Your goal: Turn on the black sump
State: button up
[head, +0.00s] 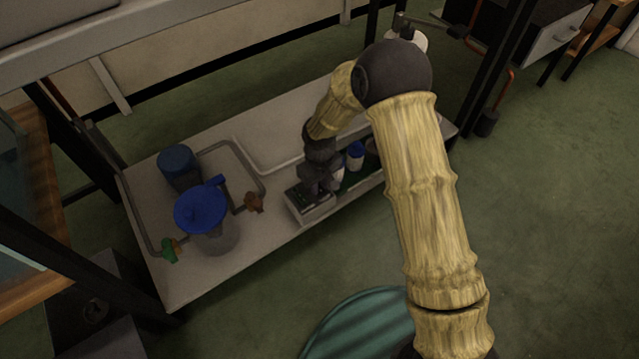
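My arm reaches over a low pale bench (245,262). My gripper (313,192) points down at the bench's front edge, over a pale box with a dark top (312,211). The fingers are dark and small, so I cannot tell whether they are open, shut or touching the box. No part is clearly recognisable as the black sump. A dark blue cylinder (179,166) stands at the bench's back left. A clear vessel with a bright blue lid (201,209) stands in front of it, joined to grey pipes. My wrist hides part of the box.
A green valve (170,250) and an orange-brown valve (254,203) sit on the pipes. A blue-and-white bottle (355,155) stands right of my gripper. Dark frame posts rise at both ends of the bench. Green floor (560,220) is open at right.

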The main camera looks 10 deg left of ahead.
grip_shut()
